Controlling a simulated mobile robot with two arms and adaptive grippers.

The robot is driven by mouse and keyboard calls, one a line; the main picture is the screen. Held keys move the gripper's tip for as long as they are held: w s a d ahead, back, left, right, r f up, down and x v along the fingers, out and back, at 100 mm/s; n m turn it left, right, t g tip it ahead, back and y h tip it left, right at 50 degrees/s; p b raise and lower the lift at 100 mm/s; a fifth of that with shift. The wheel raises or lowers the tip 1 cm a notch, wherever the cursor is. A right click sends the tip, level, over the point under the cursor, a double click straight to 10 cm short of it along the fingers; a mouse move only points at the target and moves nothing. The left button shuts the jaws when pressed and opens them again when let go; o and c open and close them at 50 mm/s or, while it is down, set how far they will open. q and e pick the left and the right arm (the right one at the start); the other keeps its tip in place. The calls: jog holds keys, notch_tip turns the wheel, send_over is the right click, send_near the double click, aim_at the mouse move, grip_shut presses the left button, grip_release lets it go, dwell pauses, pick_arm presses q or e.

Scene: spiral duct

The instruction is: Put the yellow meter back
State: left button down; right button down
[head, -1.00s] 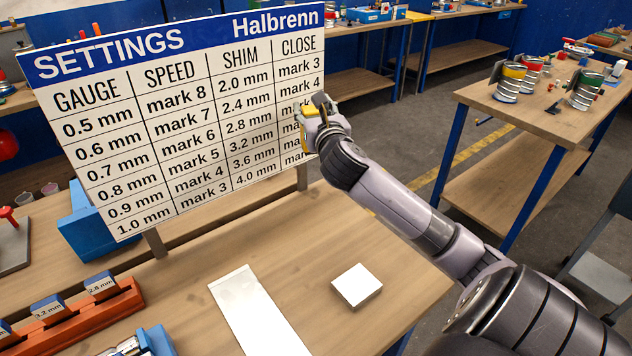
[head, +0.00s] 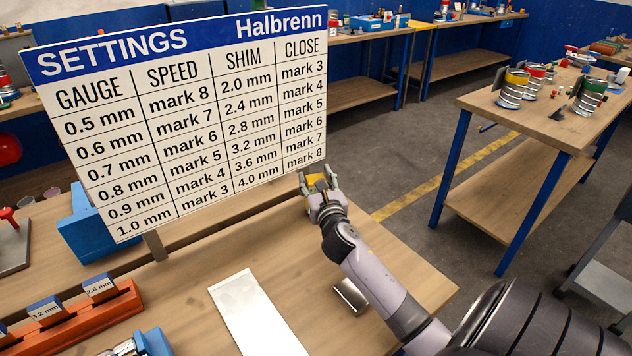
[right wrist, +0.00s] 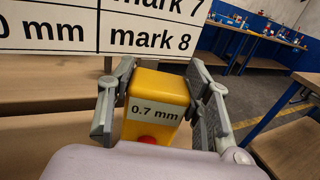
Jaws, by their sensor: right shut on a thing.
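The yellow meter (head: 317,181) is in my right gripper (head: 320,178), in front of the lower right corner of the settings board and above the wooden bench. In the right wrist view the meter (right wrist: 160,88) sits between the two fingers of the gripper (right wrist: 160,72), which are shut on its sides. Its label reads 0.7 mm, with a red button below it. My left gripper is not in view.
The settings board (head: 190,120) stands on posts at the back of the bench. A white strip (head: 255,315) lies on the bench (head: 200,300). An orange rack (head: 75,318) with labelled shims is at the left.

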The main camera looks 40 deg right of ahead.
jog(key=shift+f, duration=0.1)
jog(key=c, duration=0.8)
grip_release()
jog(key=shift+f, duration=0.1)
jog(key=shift+s+a, duration=0.1)
jog(key=shift+s, duration=0.05)
jog(key=v, duration=0.6)
jog(key=b+v, duration=0.1)
jog(key=v, duration=0.4)
jog(key=shift+s+a+r, duration=0.15)
jog(key=shift+s+r, duration=0.1)
jog(key=shift+s, duration=0.1)
